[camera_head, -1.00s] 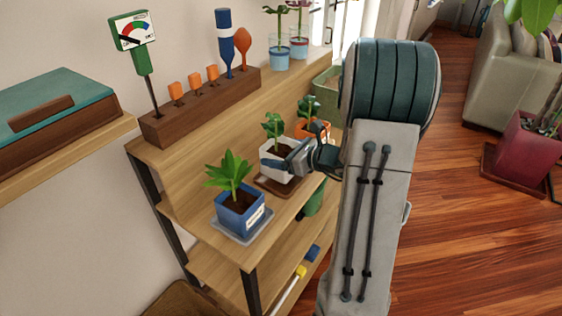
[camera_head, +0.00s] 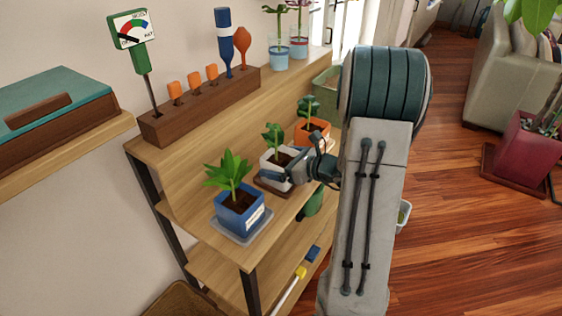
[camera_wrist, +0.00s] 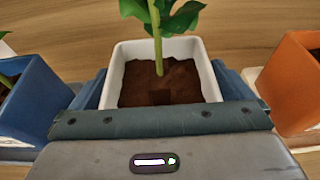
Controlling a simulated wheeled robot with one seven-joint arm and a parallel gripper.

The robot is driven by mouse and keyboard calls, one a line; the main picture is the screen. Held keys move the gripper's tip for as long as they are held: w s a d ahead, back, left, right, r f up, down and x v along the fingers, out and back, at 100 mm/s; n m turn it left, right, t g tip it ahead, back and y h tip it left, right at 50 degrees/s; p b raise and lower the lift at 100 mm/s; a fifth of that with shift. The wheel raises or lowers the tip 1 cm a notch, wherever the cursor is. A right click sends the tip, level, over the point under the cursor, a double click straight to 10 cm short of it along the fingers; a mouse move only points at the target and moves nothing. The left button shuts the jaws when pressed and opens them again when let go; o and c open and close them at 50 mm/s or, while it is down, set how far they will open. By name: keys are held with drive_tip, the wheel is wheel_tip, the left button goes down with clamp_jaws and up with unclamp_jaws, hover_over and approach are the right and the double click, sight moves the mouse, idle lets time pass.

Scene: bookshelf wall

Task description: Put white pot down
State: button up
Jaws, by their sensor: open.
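The white pot (camera_head: 269,165) holds soil and a green plant and stands upright over a brown saucer (camera_head: 270,189) on the shelf, between the blue and orange pots. In the wrist view the white pot (camera_wrist: 207,62) sits straight ahead of my gripper (camera_wrist: 160,95). My gripper (camera_head: 283,176) is open, with one blue finger on each side of the pot near its front. I cannot tell whether the fingers touch its walls. The pot's lower front is hidden by my gripper.
A blue pot (camera_head: 238,217) on a grey saucer stands to the left, close to my gripper. An orange pot (camera_head: 311,138) stands to the right. A wooden tool holder (camera_head: 205,108) is on the level above. The open floor (camera_head: 470,220) is at the right.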

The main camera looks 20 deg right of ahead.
drive_tip(key=shift+r, duration=0.25)
drive_tip(key=v, duration=1.2)
drive_tip(key=s+a+n+g, duration=0.2)
drive_tip(key=a+n, duration=0.1)
drive_tip(key=a, duration=0.1)
drive_tip(key=s+a+n+g+y, duration=0.1)
drive_tip(key=a+n+g, duration=0.2)
drive_tip(key=a+n, duration=0.1)
drive_tip(key=s+a+r+n+g, duration=0.1)
drive_tip(key=s+a+n+g, duration=0.1)
drive_tip(key=a+n, duration=0.2)
drive_tip(key=shift+s+a+r+g, duration=0.1)
drive_tip(key=shift+s+a+g, duration=0.1)
drive_tip(key=shift+a, duration=0.4)
drive_tip(key=shift+s+a+g, duration=0.1)
drive_tip(key=shift+a+g, duration=0.1)
drive_tip(key=shift+a, duration=0.45)
drive_tip(key=s+a+r+n+g+h, duration=0.2)
drive_tip(key=s+n+h, duration=0.6)
drive_tip(key=n, duration=1)
drive_tip(key=shift+s+a+n+h, duration=0.3)
drive_tip(key=shift+s+a+h, duration=0.1)
drive_tip(key=shift+s+a, duration=0.2)
drive_tip(key=shift+d, duration=0.15)
